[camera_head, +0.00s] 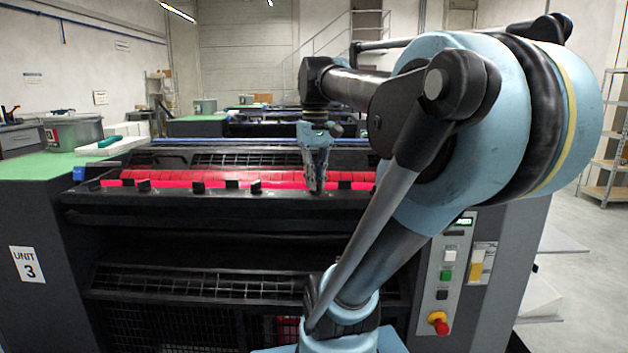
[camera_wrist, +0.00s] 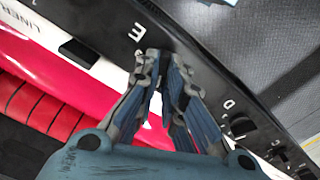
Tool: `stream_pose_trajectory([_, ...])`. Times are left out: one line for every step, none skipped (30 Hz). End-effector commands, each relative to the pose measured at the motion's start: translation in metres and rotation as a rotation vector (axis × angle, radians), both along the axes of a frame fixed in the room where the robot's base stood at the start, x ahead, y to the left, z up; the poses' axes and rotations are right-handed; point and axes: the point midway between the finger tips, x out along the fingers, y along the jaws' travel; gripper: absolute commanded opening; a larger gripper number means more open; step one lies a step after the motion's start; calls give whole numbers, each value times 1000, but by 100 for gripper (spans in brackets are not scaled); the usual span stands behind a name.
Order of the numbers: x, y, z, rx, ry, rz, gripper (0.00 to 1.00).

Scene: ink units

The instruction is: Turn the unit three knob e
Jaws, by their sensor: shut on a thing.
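Unit three is the dark press in front of me, marked by a white "UNIT 3" sign (camera_head: 27,263). A row of small black knobs runs along its black front rail (camera_head: 230,207), before a red roller. In the wrist view my gripper (camera_wrist: 163,58) is shut beside the white letter E (camera_wrist: 137,32), its fingertips down at the rail. The knob e between the fingers is hidden by them, so its angle cannot be seen. In the head view my gripper (camera_head: 316,188) points down at the rail, right of the middle.
A neighbouring black knob (camera_wrist: 242,125) stands by the letter D, close to my gripper. Another black knob (camera_wrist: 78,53) lies on the other side. A control panel with a red stop button (camera_head: 440,326) is at the right. A grey bucket (camera_head: 73,132) stands on the green top at left.

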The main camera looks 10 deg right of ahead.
Motion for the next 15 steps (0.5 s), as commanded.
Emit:
stream_pose_trajectory([1,0,1,1,-3,1,0])
stream_pose_trajectory([1,0,1,1,-3,1,0])
stream_pose_trajectory([1,0,1,1,-3,1,0])
stream_pose_trajectory([1,0,1,0,-3,1,0])
stream_pose_trajectory([1,0,1,0,-3,1,0])
stream_pose_trajectory([1,0,1,0,-3,1,0])
stream_pose_trajectory([1,0,1,0,-3,1,0])
stream_pose_trajectory([1,0,1,0,-3,1,0])
stream_pose_trajectory([1,0,1,0,-3,1,0])
stream_pose_trajectory([1,0,1,0,-3,0,14])
stream_pose_trajectory([1,0,1,-1,-2,0,20])
stream_pose_trajectory([1,0,1,-1,-2,0,29])
stream_pose_trajectory([1,0,1,-1,-2,0,29])
stream_pose_trajectory([1,0,1,-1,-2,0,29])
stream_pose_trajectory([1,0,1,-1,-2,0,29])
